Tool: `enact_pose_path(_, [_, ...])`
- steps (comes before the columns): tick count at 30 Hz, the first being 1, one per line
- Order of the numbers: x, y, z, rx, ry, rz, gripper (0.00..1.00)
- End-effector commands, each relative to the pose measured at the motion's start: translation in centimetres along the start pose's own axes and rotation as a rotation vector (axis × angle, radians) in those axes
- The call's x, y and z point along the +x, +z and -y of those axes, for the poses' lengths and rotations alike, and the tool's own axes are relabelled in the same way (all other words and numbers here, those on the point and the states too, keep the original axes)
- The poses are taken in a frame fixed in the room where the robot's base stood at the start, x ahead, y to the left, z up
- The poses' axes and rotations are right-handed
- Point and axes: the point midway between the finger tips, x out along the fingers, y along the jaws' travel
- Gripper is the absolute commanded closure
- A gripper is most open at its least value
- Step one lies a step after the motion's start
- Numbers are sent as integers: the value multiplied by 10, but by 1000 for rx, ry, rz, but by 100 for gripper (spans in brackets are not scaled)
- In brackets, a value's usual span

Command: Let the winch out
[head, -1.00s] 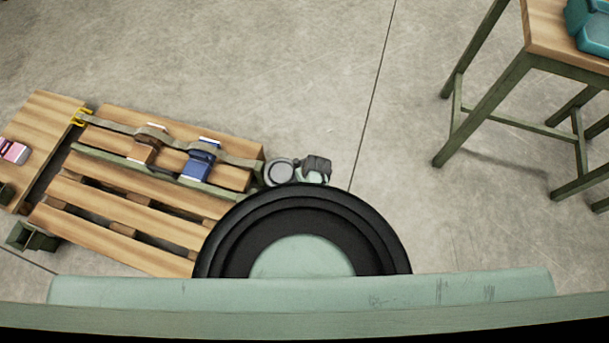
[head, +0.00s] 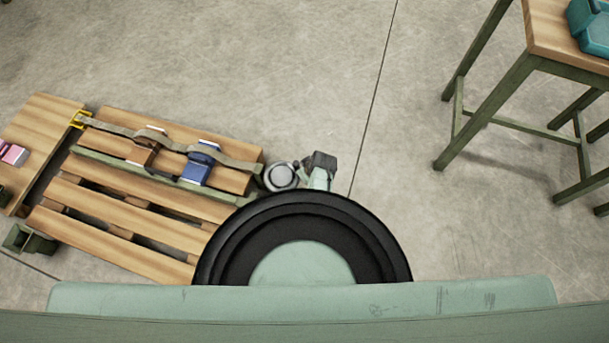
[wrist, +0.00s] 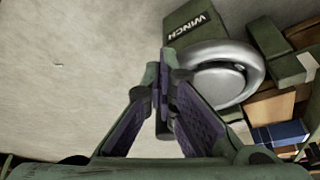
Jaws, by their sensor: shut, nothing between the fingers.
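The winch shows in the wrist view as a dark green box (wrist: 190,22) marked WINCH, with a round silver handwheel (wrist: 235,55) beside it. In the head view the handwheel (head: 281,177) sits at the right end of the pallet.
The slatted wooden pallet (head: 120,214) lies left of my base, with a wooden board (head: 45,118) beyond its left end. A green-legged table (head: 535,38) with a teal case (head: 590,28) stands at the upper right. Open concrete floor (head: 280,70) lies between.

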Motion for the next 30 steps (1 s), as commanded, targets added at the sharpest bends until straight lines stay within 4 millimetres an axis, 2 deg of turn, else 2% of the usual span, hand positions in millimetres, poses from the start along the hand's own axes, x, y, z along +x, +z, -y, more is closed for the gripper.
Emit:
enact_pose_path(8, [6,-11,-10,-135,-51,-5,100])
enact_pose_path(15, [14,-27,-18,-340,-131,-5,100])
enact_pose_path(24, [21,-46,-22,-573,-225,-4,100])
enact_pose_path(30, [23,-55,-21,-665,-263,-2,100])
